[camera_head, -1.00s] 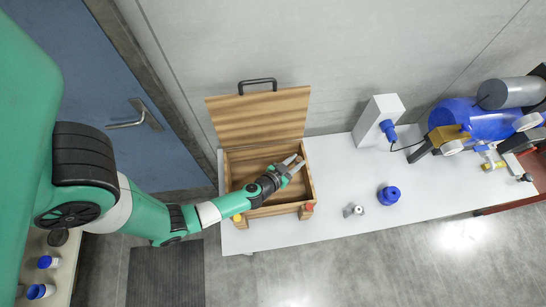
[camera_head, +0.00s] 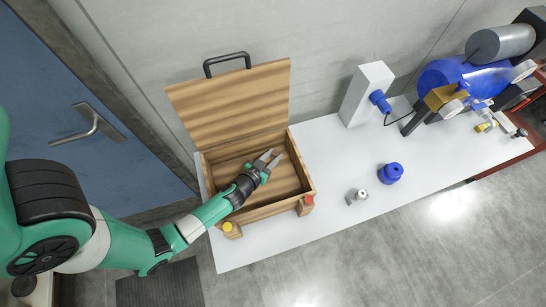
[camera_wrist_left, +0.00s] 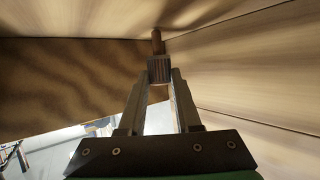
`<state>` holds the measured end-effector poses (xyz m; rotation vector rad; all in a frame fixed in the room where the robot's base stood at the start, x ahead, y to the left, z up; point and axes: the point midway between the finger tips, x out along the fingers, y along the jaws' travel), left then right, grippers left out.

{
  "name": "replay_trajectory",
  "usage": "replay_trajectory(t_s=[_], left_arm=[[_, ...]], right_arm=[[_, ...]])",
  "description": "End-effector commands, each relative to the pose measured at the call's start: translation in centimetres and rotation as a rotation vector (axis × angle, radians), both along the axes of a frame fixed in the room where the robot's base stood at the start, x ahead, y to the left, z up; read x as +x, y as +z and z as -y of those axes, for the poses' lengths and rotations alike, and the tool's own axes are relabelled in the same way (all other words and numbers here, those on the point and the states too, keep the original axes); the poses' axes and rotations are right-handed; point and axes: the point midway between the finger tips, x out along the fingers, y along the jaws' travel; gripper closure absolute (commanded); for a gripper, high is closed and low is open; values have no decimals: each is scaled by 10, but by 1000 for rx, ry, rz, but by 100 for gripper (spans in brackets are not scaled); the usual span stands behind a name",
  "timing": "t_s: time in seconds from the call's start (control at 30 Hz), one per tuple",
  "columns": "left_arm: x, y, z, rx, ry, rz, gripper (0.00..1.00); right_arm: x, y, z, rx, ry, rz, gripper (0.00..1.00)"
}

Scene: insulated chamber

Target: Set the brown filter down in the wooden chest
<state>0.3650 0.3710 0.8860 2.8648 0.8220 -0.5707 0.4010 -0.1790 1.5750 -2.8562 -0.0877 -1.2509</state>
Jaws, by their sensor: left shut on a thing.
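The wooden chest (camera_head: 309,172) stands on the white table with its lid (camera_head: 232,100) raised. My left gripper (camera_head: 267,160) is over the inside of the chest, towards the back right. It is shut on the brown filter (camera_wrist_left: 157,42). In the left wrist view a small brown end of the filter shows beyond the fingertips (camera_wrist_left: 160,72), close to where the wooden walls meet. I cannot tell whether the filter touches the chest floor. My right gripper is not in view.
A blue round part (camera_head: 391,173) and a small metal fitting (camera_head: 357,196) lie on the white table (camera_head: 335,165) right of the chest. A white box (camera_head: 367,93) with a blue plug stands behind them. Blue and grey machinery (camera_head: 465,85) fills the far right.

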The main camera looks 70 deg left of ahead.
Motion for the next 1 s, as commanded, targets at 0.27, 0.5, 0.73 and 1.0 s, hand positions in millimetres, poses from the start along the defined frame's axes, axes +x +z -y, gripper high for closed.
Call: replay_trajectory(t_s=[0.27,0.5,0.73,1.0], left_arm=[[0,-3,0,1,0,1,61],[0,-3,0,0,0,0,38],[0,1,0,-1,1,2,38],[-37,21,24,-1,-4,-3,38]], right_arm=[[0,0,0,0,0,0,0],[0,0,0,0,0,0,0],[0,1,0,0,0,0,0],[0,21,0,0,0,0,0]])
